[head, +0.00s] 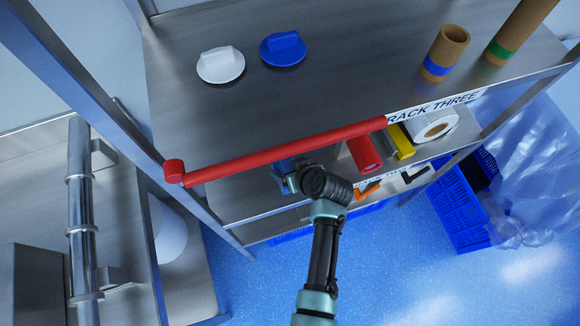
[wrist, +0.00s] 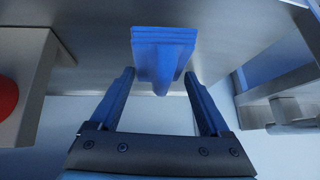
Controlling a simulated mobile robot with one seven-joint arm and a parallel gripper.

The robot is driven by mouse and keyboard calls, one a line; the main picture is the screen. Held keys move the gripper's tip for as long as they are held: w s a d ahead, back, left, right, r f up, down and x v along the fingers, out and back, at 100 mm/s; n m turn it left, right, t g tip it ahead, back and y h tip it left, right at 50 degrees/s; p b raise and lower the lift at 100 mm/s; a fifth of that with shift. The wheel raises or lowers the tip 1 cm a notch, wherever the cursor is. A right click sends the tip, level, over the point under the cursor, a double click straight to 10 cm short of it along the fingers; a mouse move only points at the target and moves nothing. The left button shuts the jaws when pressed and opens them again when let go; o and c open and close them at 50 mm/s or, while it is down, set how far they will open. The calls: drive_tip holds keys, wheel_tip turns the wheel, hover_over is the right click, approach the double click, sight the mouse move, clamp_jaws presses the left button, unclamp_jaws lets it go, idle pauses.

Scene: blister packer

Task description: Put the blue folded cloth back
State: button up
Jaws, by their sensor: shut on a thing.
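The blue folded cloth (wrist: 163,42) shows in the wrist view as a layered blue block with a narrower part pointing down between the fingers. In the head view my gripper (head: 283,170) is at the front of the rack, just below the red bar, reaching in over a lower shelf. A small blue patch shows there at the fingers, but the cloth's outline is mostly hidden by the bar and my wrist.
A long red bar (head: 280,150) crosses the rack front close above my gripper. The upper shelf (head: 330,80) holds a white lidded piece (head: 220,65), a blue one (head: 283,48) and cardboard tubes. A red roll (head: 364,153), yellow piece (head: 400,141) and white roll (head: 436,128) sit to the right.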

drive_tip(key=shift+f+b, duration=2.1)
drive_tip(key=shift+f, duration=0.4)
drive_tip(key=shift+f, duration=0.2)
drive_tip(key=o, duration=1)
drive_tip(key=v, duration=1.3)
